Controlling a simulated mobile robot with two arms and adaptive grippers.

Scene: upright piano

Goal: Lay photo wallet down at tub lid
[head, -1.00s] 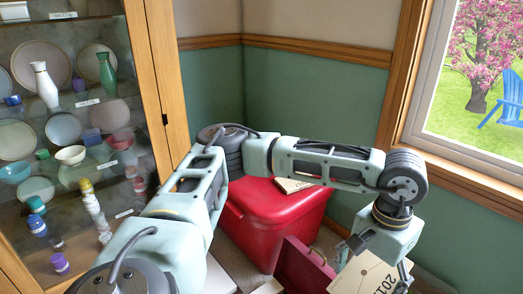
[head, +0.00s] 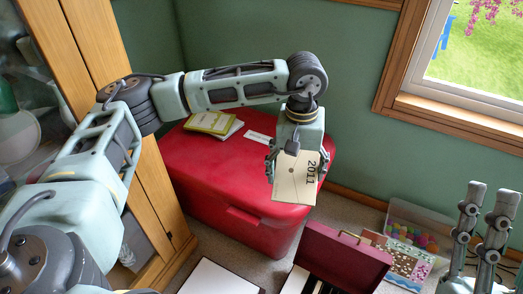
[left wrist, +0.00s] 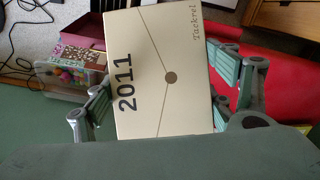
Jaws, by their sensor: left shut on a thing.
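The photo wallet (head: 292,180) is a flat cream envelope marked "2011". My left gripper (head: 295,160) is shut on it, and it hangs down from the fingers in front of the red tub. In the left wrist view the wallet (left wrist: 165,85) fills the middle between the finger pads, with a round clasp and the name "Tackrel". The tub lid (head: 210,165) is red and closed, behind and left of the wallet. Whether the wallet touches the lid cannot be told. My right gripper (head: 485,210) is at the lower right, its two fingers apart and empty.
A yellow-green booklet (head: 213,122) and a white label (head: 258,137) lie on the lid's back part. An open dark-red case (head: 345,258) and a clear bin of coloured balls (head: 420,225) stand on the floor. A wooden cabinet (head: 120,60) borders the left. The lid's front left is clear.

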